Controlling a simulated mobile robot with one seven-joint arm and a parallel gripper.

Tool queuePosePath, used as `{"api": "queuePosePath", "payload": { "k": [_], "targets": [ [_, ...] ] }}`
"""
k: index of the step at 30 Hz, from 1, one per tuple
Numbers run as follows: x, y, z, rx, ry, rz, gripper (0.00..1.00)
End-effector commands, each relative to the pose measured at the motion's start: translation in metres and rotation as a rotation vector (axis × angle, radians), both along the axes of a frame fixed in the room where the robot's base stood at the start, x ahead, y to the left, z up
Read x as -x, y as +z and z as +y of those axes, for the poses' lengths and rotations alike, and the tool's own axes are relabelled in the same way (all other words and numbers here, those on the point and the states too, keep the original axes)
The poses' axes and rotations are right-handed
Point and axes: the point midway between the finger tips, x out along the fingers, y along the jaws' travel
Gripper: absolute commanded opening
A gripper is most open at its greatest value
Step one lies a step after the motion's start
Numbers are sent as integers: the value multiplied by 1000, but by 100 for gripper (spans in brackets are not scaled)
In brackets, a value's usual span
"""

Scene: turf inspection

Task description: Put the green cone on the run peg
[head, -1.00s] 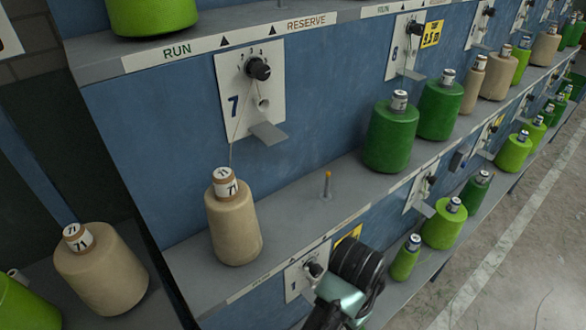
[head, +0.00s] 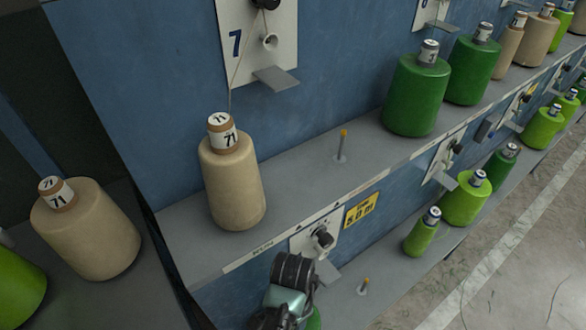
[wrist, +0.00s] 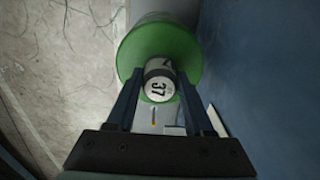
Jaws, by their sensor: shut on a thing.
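In the wrist view my gripper (wrist: 159,84) is shut on the green cone (wrist: 132,55), with one finger on each side of its neck, which is marked 37. In the head view only a sliver of green (head: 315,319) shows beside my arm at the bottom edge, and my fingers are hidden. A bare peg (head: 363,286) with an orange tip stands on the lower shelf, right of my arm. Another bare peg (head: 341,146) stands on the upper shelf, right of a beige cone (head: 233,185). I cannot read which peg is marked run.
Green cones (head: 418,95) and beige ones stand along the upper shelf to the right. More green cones (head: 423,232) stand on the lower shelf. A blue panel (head: 150,70) backs the shelves. A plate with a dial (head: 318,238) is close above my arm. Open floor lies at right.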

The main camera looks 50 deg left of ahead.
Motion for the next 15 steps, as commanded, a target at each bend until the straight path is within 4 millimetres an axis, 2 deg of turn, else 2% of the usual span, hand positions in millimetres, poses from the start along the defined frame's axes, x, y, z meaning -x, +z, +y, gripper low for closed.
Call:
{"api": "queuePosePath", "payload": {
  "k": [5, 12, 15],
  "targets": [
    [-2, -6, 2, -6, 0, -5, 0],
    [-1, -35, 2, -5, 1, -3, 0],
    [-1, -39, 2, -6, 1, -5, 0]
  ]
}}
